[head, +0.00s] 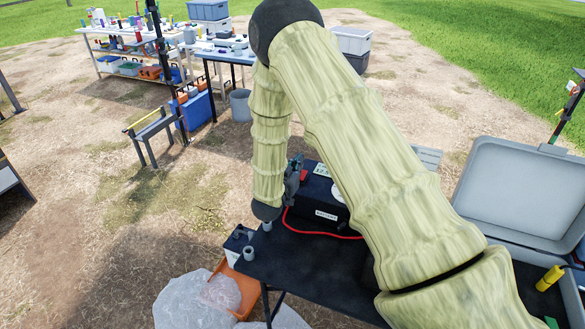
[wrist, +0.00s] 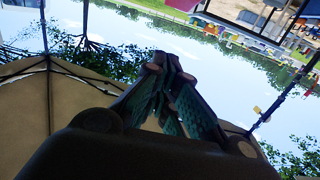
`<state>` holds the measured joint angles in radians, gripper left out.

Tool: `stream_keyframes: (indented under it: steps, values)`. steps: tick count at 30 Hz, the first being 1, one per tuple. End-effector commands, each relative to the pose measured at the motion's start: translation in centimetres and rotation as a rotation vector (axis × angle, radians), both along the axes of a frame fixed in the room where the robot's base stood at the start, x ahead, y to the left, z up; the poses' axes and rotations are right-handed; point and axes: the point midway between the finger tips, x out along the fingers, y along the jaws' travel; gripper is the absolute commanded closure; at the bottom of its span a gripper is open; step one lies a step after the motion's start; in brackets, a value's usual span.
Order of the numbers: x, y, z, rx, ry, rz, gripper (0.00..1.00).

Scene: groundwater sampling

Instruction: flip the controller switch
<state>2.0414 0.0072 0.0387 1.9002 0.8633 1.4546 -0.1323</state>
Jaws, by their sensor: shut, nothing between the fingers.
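My gripper (head: 293,178) is at the left edge of the black table (head: 300,265), behind my sleeved arm. Its fingers are shut and empty; they also show in the wrist view (wrist: 166,72), pointing up against sky and canopy. It is close to the left side of a dark box with a white "battery" label (head: 326,215); I cannot tell whether it touches. A small grey-and-black box (head: 238,240) stands at the table's left corner. I cannot tell which item is the controller, and no switch can be made out. My arm hides much of the table.
A red cable (head: 320,234) runs along the black table. Stocked tables stand far behind.

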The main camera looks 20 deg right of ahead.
Motion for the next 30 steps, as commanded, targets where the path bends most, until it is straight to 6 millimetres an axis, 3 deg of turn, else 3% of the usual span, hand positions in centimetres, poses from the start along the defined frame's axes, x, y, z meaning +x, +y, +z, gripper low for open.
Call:
stream_keyframes:
  steps: [2,15,30]
  values:
    - [0.9,-1.0,0.1,0.001,0.001,0.000,1.00]
    - [1.3,-1.4,-3.6,0.001,0.001,0.000,1.00]
    - [1.4,-1.4,-4.0,0.001,0.000,0.001,1.00]
